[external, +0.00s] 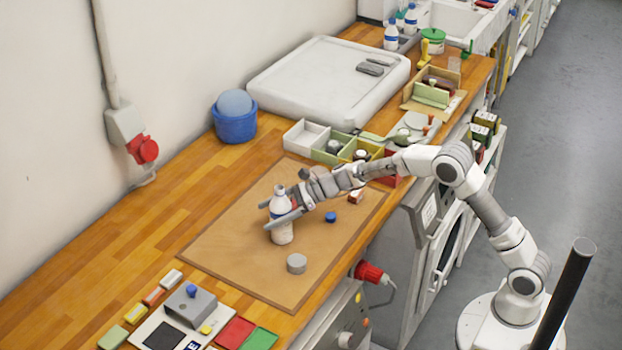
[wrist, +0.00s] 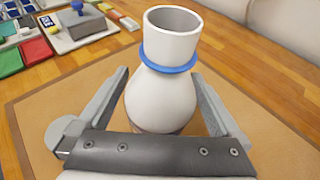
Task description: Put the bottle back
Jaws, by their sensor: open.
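A white bottle (external: 281,222) with a blue ring around its neck stands upright on the brown mat (external: 222,246). In the wrist view the bottle (wrist: 165,85) fills the middle, with its open white neck at the top. My gripper (external: 274,217) is open, with its fingers on either side of the bottle. In the wrist view a finger of the gripper (wrist: 160,105) shows at each side of the bottle, and gaps show between them and it. The bottle's lower part is hidden behind the gripper in the wrist view.
A small blue cap (external: 330,217) and a grey cylinder (external: 296,263) lie on the mat. A stamp set (external: 190,306) and coloured pads stand front left. Compartment trays (external: 306,138) and a large white tray (external: 262,88) stand behind. Similar bottles (external: 391,36) stand at the far end.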

